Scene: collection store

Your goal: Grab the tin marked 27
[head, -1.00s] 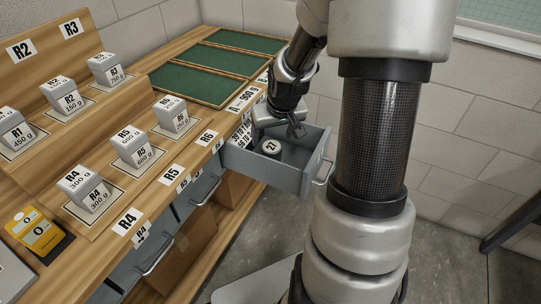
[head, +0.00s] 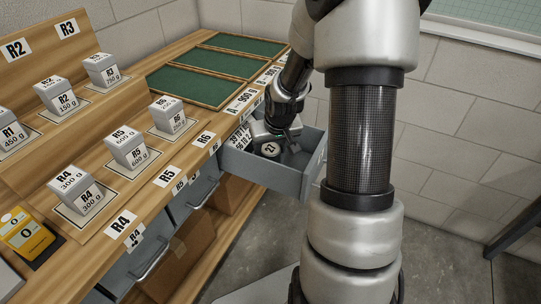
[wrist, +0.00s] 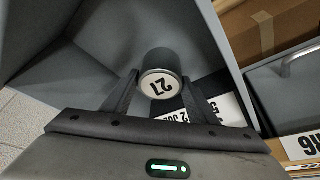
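The tin marked 27 (head: 270,149) is a small dark cylinder with a white top. It stands upright in the open grey drawer (head: 262,172). In the wrist view the tin (wrist: 160,72) is between the fingertips of my gripper (wrist: 160,80), its number upside down. The fingers are spread, one on each side of it, with narrow gaps that look open. In the head view my gripper (head: 283,142) is low inside the drawer at the tin, and its fingers are partly hidden.
Grey walls of the drawer stand close around my gripper. White number labels (wrist: 225,108) lie near the tin. On the wooden bench, boxes such as R6 (head: 168,114) stand on mats, and green trays (head: 190,86) lie behind. A cardboard box (head: 190,250) is below.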

